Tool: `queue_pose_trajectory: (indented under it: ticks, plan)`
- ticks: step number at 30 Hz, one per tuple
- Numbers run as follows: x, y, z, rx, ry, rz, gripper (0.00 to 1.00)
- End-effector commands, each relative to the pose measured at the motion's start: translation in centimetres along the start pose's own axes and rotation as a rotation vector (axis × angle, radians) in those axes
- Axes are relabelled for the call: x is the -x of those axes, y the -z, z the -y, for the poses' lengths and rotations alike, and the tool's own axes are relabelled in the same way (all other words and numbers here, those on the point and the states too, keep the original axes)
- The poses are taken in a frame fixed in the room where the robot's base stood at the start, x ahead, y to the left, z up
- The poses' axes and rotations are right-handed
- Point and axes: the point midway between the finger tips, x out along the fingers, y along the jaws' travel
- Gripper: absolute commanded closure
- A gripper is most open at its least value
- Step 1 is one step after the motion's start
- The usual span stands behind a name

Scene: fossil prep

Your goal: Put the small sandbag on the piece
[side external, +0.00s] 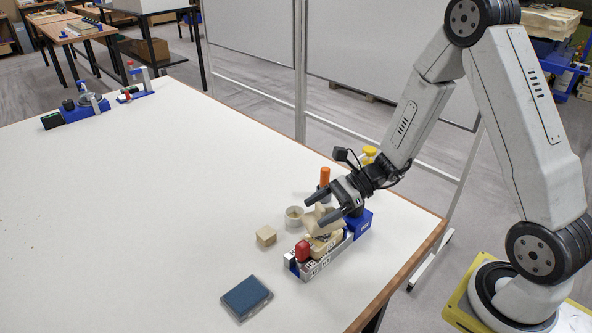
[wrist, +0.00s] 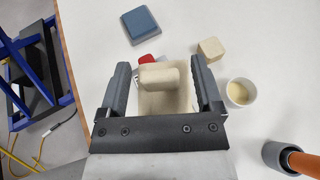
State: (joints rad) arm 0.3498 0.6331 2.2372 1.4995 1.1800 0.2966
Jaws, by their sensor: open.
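In the wrist view, a cream, rounded block (wrist: 160,76), which looks like the small sandbag, lies between my open fingers (wrist: 160,66). It rests on or just above a larger pale piece (wrist: 163,103) in the tray. In the side view the pale piece (side external: 324,243) is partly hidden by my gripper. I cannot tell whether the fingers touch the sandbag.
A beige cube (side external: 266,236), a white cup (side external: 294,217) and a dark blue pad (side external: 247,296) lie near the tray. A red knob (side external: 303,251) stands at the tray's near end. An orange-handled tool (side external: 325,177) stands behind. The table's left is mostly clear.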

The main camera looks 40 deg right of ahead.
Motion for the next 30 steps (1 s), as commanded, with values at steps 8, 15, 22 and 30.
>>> queue_pose_trajectory:
  ticks: [8, 15, 22, 30]
  plan:
    - [1.7, -0.2, 0.1, 0.0, 0.004, 0.001, 0.17]
    - [4.8, -0.2, 0.1, 0.0, 0.005, 0.0, 0.17]
    - [8.2, -0.2, 0.1, 0.0, 0.005, 0.001, 0.17]
    - [11.2, -0.2, 0.1, 0.0, 0.002, 0.0, 0.17]
